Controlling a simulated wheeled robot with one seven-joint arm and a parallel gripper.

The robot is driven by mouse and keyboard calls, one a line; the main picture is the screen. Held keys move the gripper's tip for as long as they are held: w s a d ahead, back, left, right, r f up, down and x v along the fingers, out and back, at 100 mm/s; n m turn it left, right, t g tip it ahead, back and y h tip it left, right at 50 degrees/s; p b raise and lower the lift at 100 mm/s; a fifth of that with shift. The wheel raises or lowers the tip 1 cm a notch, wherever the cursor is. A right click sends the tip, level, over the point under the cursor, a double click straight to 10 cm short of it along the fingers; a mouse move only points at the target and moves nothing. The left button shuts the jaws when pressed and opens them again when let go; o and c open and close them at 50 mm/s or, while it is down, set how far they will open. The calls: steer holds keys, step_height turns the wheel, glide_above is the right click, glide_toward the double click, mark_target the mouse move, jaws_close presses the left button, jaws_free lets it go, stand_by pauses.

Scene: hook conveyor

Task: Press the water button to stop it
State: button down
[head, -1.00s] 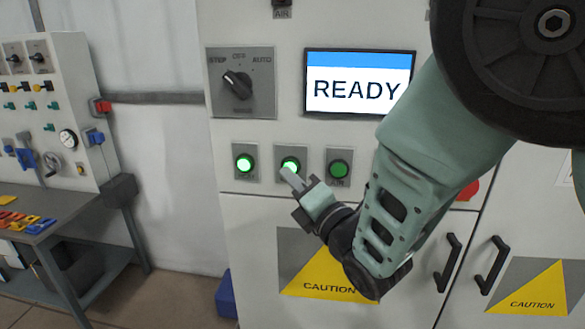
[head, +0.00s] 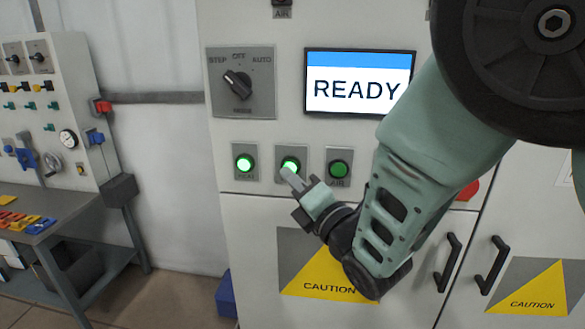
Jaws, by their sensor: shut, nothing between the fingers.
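Three round green buttons sit in a row on the cabinet front in the head view. The left button (head: 245,163) glows bright. The middle button (head: 290,163) also glows, and its label is hidden behind my gripper, so I cannot read whether it says water. The right button (head: 338,169) is dark green and unlit. My gripper (head: 287,173) is shut and empty. Its fingertips overlap the lower edge of the middle button in the picture. I cannot tell whether they touch it.
A screen (head: 358,83) reads READY above the buttons. A rotary mode switch (head: 237,84) is at upper left. A red button (head: 467,190) is partly hidden behind my arm. Black door handles (head: 447,263) stick out lower right. A workbench (head: 62,207) stands at left.

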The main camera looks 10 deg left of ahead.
steer(key=shift+w, duration=0.1)
steer(key=shift+w, duration=0.3)
steer(key=shift+w+b, duration=0.45)
stand_by(0.6)
steer(key=shift+s, duration=0.2)
steer(key=shift+s+b, duration=0.3)
steer(key=shift+s, duration=0.35)
steer(key=shift+s+b, duration=0.5)
steer(key=shift+s, duration=2.05)
